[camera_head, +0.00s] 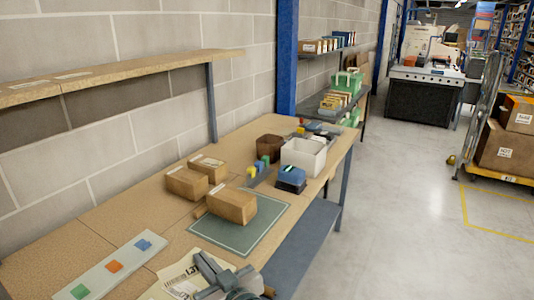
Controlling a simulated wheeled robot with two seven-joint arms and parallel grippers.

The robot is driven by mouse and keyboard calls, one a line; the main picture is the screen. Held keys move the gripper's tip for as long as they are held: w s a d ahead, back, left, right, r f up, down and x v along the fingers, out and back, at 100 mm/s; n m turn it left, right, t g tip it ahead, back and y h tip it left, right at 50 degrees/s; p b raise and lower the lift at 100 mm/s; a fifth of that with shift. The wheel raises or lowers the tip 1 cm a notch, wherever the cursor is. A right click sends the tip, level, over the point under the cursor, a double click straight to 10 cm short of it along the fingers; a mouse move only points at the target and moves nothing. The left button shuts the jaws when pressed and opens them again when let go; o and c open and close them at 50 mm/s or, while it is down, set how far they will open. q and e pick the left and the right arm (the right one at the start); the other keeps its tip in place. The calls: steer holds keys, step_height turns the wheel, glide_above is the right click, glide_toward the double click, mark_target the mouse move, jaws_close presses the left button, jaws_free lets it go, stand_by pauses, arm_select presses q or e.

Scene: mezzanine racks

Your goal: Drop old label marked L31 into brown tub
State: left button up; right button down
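A cream sheet (173,277) with large dark print, partly readable as an L and further marks, lies on the wooden bench at the bottom of the head view. It may be the L31 label, but part of its print is hidden by my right gripper (208,267). That grey gripper is over the sheet's right side; I cannot tell whether it touches or grips it. The brown tub (269,146) stands farther along the bench, left of a white bin, well away from the gripper. My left gripper is not in view.
Several cardboard boxes (232,205) stand between the sheet and the tub, one on a green-grey mat (240,236). A white bin (303,157) and a blue item (291,179) are beyond. A pale strip with coloured squares (113,268) lies left. A shelf (120,76) overhangs the bench.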

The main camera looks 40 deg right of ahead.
stand_by(0.4)
steer(key=shift+s+f, duration=0.2)
steer(key=shift+f, duration=0.35)
steer(key=shift+s+f, duration=0.15)
steer(key=shift+f, duration=0.4)
steer(key=shift+d, duration=0.1)
